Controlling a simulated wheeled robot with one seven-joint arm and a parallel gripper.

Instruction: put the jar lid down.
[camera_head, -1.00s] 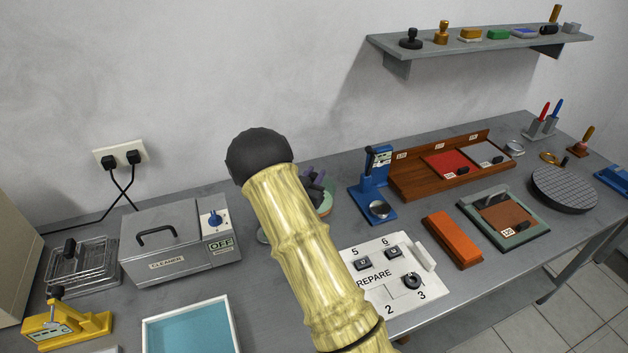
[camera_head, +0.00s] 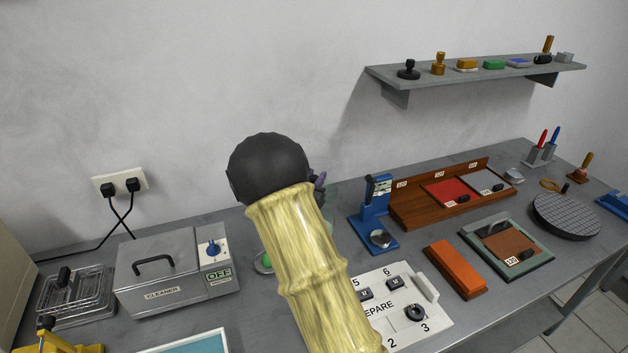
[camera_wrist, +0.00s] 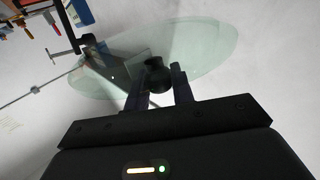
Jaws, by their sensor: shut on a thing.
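The jar lid (camera_wrist: 205,48) is a clear greenish glass disc with a dark round knob (camera_wrist: 156,76), seen in the wrist view. My gripper (camera_wrist: 157,82) has a finger on each side of the knob and is shut on it. The lid looks tilted across that view. In the head view my arm hides most of the gripper; only a dark bit of it (camera_head: 320,184) shows beside my wrist. A faint pale-green glassy edge shows just right of it. The jar itself cannot be clearly made out.
A small dish with something green (camera_head: 263,263) shows left of my arm. The cleaner box (camera_head: 165,268) stands left, the white numbered panel (camera_head: 405,330) and orange block (camera_head: 456,270) right. A blue stand (camera_head: 374,215) is close right of my arm. A shelf (camera_head: 480,68) hangs above.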

